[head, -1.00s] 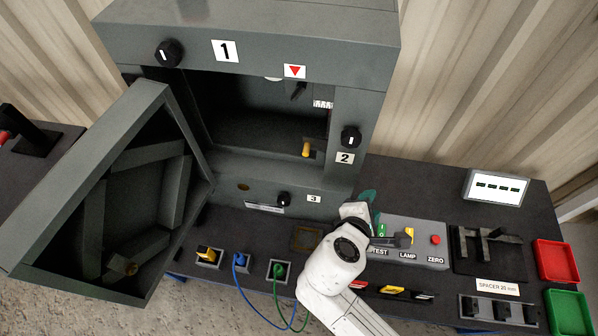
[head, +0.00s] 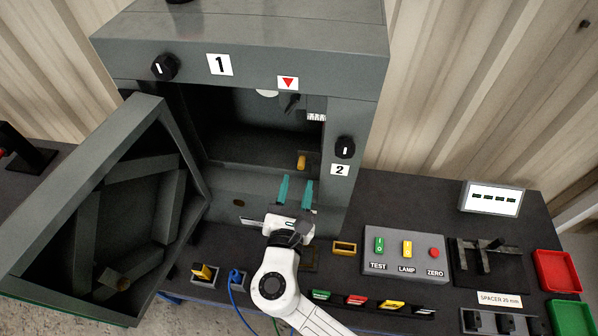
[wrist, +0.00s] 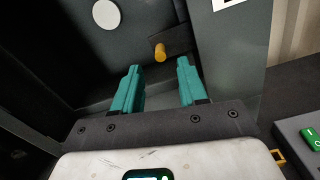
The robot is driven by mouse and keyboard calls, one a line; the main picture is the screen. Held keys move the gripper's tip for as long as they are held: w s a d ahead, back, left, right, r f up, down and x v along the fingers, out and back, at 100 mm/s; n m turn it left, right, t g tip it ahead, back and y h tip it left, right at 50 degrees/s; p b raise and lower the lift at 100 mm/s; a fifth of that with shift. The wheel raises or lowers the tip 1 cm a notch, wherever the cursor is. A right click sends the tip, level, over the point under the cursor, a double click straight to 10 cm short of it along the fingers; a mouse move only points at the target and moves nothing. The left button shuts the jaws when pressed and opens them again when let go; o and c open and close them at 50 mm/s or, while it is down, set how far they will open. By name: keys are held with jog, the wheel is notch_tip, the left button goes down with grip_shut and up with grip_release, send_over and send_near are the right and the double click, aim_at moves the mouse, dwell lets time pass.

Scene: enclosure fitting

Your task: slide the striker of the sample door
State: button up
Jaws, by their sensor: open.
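The sample door (head: 60,187) of the grey enclosure stands open to the left in the head view. The striker appears to be the small yellow-orange peg (head: 301,161) inside the opening, at the lower right. In the wrist view the peg (wrist: 160,52) projects from a dark plate (wrist: 178,42), beyond and between my fingertips. My gripper (head: 296,181) has two teal fingers, apart and empty, pointing at the opening just below the peg. The fingers also show in the wrist view (wrist: 158,70). They do not visibly touch the peg.
Knobs 1 (head: 165,67) and 2 (head: 345,147) sit on the enclosure front. A button box (head: 404,268) stands right of my arm. A blue cable (head: 240,300) runs at the front. The enclosure's right post (wrist: 228,60) is close to my right finger.

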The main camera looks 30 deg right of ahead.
jog(key=shift+x, duration=2.05)
grip_shut()
